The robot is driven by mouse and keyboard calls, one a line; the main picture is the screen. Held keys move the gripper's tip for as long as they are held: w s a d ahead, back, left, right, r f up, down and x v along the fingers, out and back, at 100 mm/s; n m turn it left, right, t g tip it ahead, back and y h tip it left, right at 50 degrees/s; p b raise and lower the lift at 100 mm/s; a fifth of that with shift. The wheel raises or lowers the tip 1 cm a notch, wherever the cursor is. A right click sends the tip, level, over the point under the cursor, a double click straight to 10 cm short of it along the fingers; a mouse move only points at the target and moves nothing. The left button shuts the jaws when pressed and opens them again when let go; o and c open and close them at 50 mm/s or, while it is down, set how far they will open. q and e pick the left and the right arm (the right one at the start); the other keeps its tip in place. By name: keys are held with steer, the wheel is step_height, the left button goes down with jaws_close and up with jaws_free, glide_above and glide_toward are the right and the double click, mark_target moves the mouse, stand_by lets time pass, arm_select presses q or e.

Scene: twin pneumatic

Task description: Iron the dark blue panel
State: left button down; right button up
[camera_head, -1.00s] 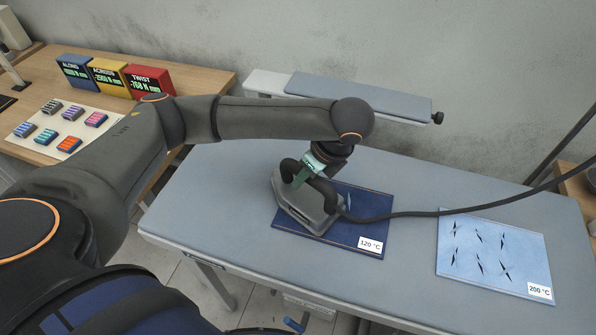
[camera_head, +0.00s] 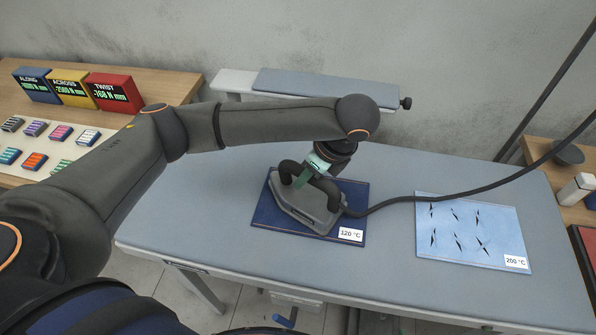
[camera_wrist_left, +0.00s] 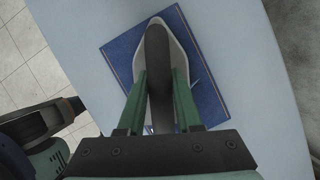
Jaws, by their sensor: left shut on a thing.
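The dark blue panel (camera_head: 268,216) lies flat on the grey ironing table, with a 120 °C label at its front right corner. It also shows in the left wrist view (camera_wrist_left: 120,52). A grey iron (camera_head: 305,210) with a dark handle stands on the panel and covers its middle; I cannot tell whether its sole presses on the cloth. My left gripper (camera_head: 308,176) is shut on the iron's handle (camera_wrist_left: 157,75), one green finger on each side. Part of a thin pale line or crease shows beside the iron. My right gripper is not in view.
A light blue panel (camera_head: 472,232) with several dark creases and a 200 °C label lies to the right. The iron's black cord (camera_head: 450,194) runs right above it. A narrow sleeve board (camera_head: 325,88) stands behind. Display boxes (camera_head: 72,89) stand on the left bench.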

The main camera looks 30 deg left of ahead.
arm_select(q)
steer(key=shift+w+d, duration=0.3)
steer(key=shift+d, duration=1)
steer(key=shift+w+d, duration=0.35)
steer(key=shift+d, duration=0.9)
steer(key=shift+w+d, duration=0.3)
steer(key=shift+d, duration=1)
steer(key=shift+r, duration=0.15)
steer(key=shift+a, duration=0.1)
steer(key=shift+s+a+r, duration=0.1)
steer(key=shift+s+a, duration=0.1)
steer(key=shift+a, duration=0.75)
steer(key=shift+s+a+r, duration=0.1)
steer(key=shift+s+a, duration=0.05)
steer(key=shift+a, duration=0.75)
steer(key=shift+s+a+f, duration=0.15)
steer(key=shift+s+a, duration=0.2)
steer(key=shift+a, duration=0.9)
steer(key=shift+s+a+f, duration=0.2)
steer(key=shift+s+a, duration=0.15)
steer(key=shift+a, duration=0.95)
steer(key=shift+s+a+f, duration=0.15)
steer(key=shift+s+a, duration=0.2)
steer(key=shift+a, duration=0.9)
steer(key=a, duration=0.1)
steer(key=s+a, duration=0.1)
steer(key=a, duration=0.1)
steer(key=shift+a+r, duration=0.1)
steer(key=shift+a, duration=0.2)
steer(key=shift+w+r, duration=0.1)
